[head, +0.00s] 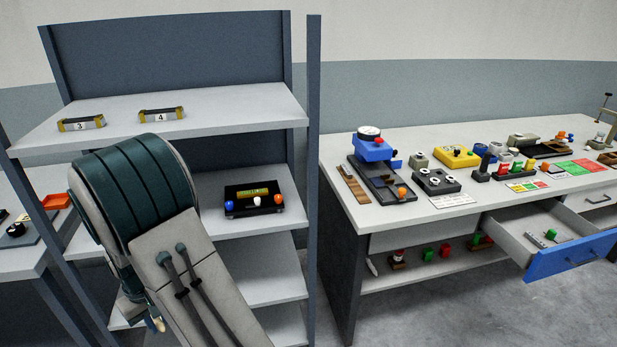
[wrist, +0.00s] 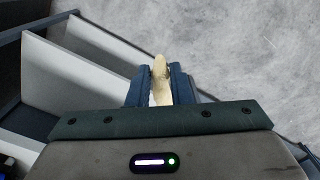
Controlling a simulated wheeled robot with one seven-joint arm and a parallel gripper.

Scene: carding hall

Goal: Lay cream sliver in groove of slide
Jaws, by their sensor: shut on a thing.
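My gripper (wrist: 160,80) is shut on the cream sliver (wrist: 160,88), a pale elongated piece standing between the two blue fingers in the wrist view. In the head view my arm hides most of the gripper, and a small cream end (head: 158,324) shows low at the left, in front of the shelf rack. A dark long base (head: 372,182) carrying a blue block with a round dial (head: 369,133) stands at the near left of the workbench. I cannot make out a groove or tell for sure which part is the slide. The gripper is well away from this bench.
The shelf rack (head: 230,112) beside my arm holds plates marked 3 and 4 and a dark box with coloured knobs (head: 253,198). The workbench (head: 345,150) is crowded with small devices. A blue-fronted drawer (head: 572,255) juts out open. Grey floor is clear below.

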